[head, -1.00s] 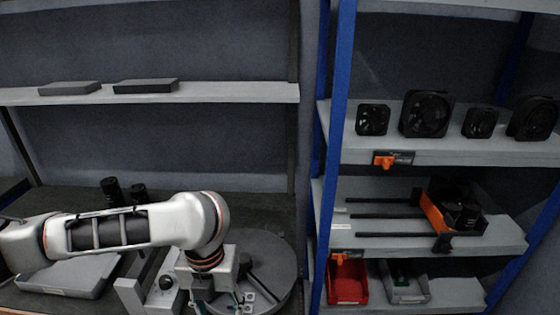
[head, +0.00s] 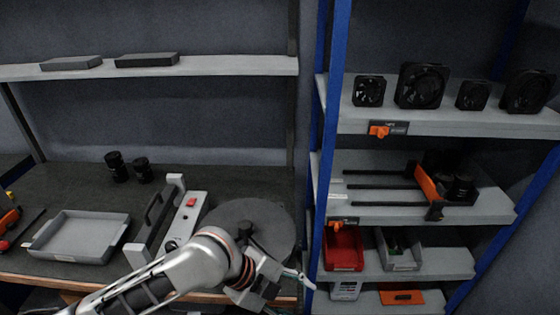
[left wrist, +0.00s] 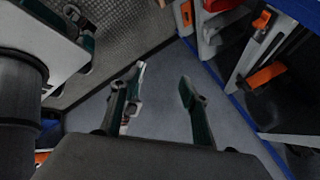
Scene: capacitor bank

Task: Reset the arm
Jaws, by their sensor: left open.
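My left arm comes in from the bottom left of the head view and reaches over the front edge of the workbench. Its wrist is beside the round grey disc (head: 262,222). My left gripper (left wrist: 160,92) shows in the left wrist view with its two fingers apart and nothing between them. Bare grey floor lies beyond the fingertips. In the head view the gripper's fingers are hard to make out past the wrist. My right gripper is not in view.
A blue-posted rack (head: 327,120) stands at the right, with black fans (head: 421,86) on its upper shelf and a red bin (head: 343,249) lower down. A grey tray (head: 119,247) and black cylinders (head: 117,167) are on the workbench (head: 60,180). The bench's back left is mostly clear.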

